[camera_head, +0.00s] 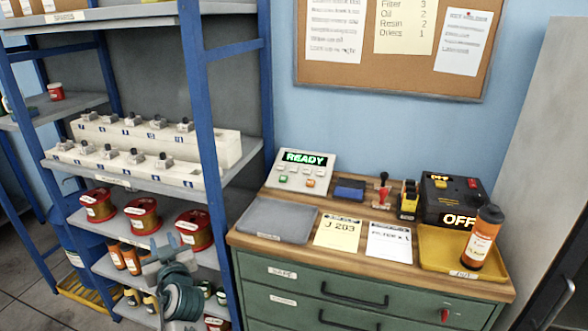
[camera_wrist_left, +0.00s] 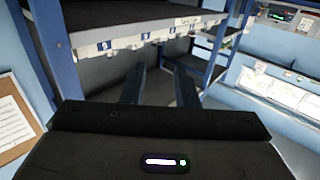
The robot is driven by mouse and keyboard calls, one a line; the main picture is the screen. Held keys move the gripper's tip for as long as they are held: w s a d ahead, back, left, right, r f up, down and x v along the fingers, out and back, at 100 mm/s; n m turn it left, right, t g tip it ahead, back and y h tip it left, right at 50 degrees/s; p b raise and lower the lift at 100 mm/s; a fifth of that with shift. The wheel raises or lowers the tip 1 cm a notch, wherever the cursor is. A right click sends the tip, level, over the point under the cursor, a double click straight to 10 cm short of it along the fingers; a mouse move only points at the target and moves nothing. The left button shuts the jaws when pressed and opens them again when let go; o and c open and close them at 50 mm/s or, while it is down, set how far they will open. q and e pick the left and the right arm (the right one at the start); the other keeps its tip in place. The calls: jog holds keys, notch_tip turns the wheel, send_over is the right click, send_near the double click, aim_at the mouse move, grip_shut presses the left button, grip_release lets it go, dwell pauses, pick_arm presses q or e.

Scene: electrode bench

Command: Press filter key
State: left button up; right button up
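The key panel (camera_head: 303,172) is a pale sloped box at the back left of the wooden bench top. Its display reads READY in green. Below the display are several small keys, among them a green key (camera_head: 283,178) and an orange key (camera_head: 310,183); their labels are too small to read. My left gripper (camera_head: 168,250) is low in front of the shelf rack, left of the bench and well away from the panel. In the left wrist view its two fingers (camera_wrist_left: 159,82) stand apart with nothing between them. My right gripper is out of view.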

pick_arm(q)
grip_shut()
dwell(1.3)
